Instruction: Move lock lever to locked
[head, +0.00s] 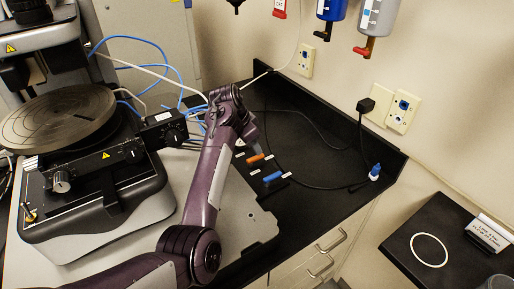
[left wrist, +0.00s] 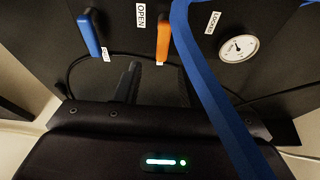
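An orange lever (head: 257,157) stands on the dark panel behind the stage instrument. In the left wrist view the orange lever (left wrist: 163,38) sits between a label reading OPEN (left wrist: 141,15) and one reading LOCKED (left wrist: 212,22). I cannot tell its exact setting. My left gripper (head: 252,137) is just above and behind the orange lever in the head view. In the left wrist view its fingers (left wrist: 158,84) are apart with nothing between them, short of the orange lever. A blue hose partly hides the right finger. My right gripper is not in view.
A blue lever (left wrist: 90,34) stands left of the orange one; it also shows in the head view (head: 273,177). A round gauge (left wrist: 238,48) is at the right. The blue hose (left wrist: 205,80) crosses in front of the wrist camera. The instrument's round stage (head: 58,118) is at the left.

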